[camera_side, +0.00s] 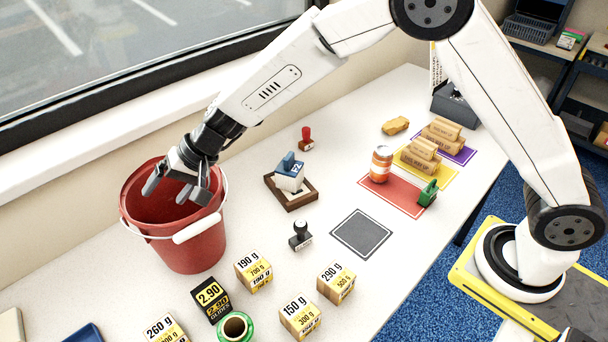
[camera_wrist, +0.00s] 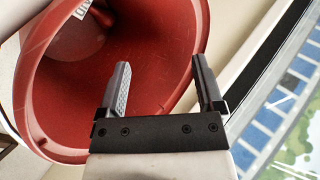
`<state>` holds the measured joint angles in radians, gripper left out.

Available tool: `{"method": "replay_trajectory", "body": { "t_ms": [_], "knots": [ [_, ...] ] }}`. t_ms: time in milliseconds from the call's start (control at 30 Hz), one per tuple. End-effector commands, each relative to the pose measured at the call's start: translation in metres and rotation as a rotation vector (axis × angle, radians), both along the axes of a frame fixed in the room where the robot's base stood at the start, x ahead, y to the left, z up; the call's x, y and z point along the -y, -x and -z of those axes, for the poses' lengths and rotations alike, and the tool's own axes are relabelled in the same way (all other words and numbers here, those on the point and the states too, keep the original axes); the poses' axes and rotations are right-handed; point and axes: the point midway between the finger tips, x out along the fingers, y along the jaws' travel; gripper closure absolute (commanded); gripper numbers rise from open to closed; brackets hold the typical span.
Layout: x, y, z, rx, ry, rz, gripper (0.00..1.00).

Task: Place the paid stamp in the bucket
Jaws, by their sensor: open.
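The red bucket (camera_side: 195,245) stands at the left of the table, with its white-gripped handle hanging at the front. My gripper (camera_side: 176,192) is over its mouth, fingers pointing down, open and with nothing between them. In the wrist view the open fingers (camera_wrist: 160,64) show against the inside of the bucket (camera_wrist: 150,95). No stamp can be read as the paid stamp in the side view.
A red-handled stamp (camera_side: 306,140), a black stamp (camera_side: 300,236) and a green stamp (camera_side: 428,194) stand on the table.

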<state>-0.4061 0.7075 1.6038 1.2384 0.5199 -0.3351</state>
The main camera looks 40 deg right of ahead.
Motion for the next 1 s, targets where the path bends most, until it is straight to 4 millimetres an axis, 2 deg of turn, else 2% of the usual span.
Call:
{"method": "replay_trajectory", "body": {
  "t_ms": [500,1000],
  "knots": [
    [0.000,0.000,-0.053,0.003,0.000,-0.002,0.14],
    [0.001,0.000,-0.057,0.001,0.004,0.000,0.14]
  ]
}}
